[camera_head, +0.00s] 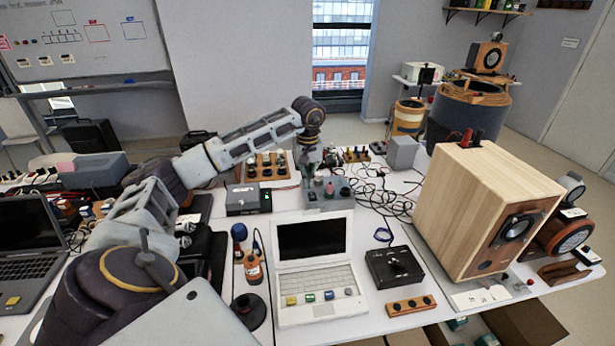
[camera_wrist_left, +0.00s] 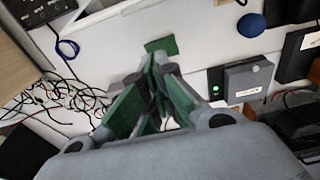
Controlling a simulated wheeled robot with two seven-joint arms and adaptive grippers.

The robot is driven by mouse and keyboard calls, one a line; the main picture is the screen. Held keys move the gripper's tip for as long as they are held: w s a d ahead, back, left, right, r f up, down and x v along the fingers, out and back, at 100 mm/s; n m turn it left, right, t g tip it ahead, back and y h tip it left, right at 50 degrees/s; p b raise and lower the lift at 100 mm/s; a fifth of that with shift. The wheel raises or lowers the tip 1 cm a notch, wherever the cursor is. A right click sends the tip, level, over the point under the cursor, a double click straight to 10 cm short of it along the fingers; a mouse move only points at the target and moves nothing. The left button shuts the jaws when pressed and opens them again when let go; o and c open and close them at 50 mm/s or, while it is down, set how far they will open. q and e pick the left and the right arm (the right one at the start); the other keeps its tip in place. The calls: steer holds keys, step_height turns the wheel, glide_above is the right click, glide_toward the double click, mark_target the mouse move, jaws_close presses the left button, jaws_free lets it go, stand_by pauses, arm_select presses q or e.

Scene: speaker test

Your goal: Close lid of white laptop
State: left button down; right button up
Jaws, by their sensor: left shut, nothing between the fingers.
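The white laptop (camera_head: 320,293) stands open on the table in the head view. Its lid (camera_head: 312,239) is raised with the dark screen facing me, and several coloured blocks (camera_head: 310,297) lie along its front edge. My left gripper (camera_head: 308,182) is beyond the raised lid, over the area behind the laptop, apart from the lid as far as I can tell. In the left wrist view its green-padded fingers (camera_wrist_left: 157,62) are together with nothing between them. The laptop is hard to make out at the upper edge of that view. My right gripper is not in view.
A black box (camera_head: 394,267) and a large wooden speaker (camera_head: 484,214) stand right of the laptop. Behind are a grey box with knobs (camera_head: 328,196), a box with a green light (camera_wrist_left: 246,80) and tangled cables (camera_head: 378,196).

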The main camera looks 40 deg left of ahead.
arm_select(q)
step_height(320, 180, down, 6)
steer(key=s+d+p, duration=0.1)
steer(key=s+d, duration=0.1)
steer(key=shift+d+f+p, duration=0.2)
steer(key=shift+d+p, duration=0.1)
steer(key=shift+p, duration=0.1)
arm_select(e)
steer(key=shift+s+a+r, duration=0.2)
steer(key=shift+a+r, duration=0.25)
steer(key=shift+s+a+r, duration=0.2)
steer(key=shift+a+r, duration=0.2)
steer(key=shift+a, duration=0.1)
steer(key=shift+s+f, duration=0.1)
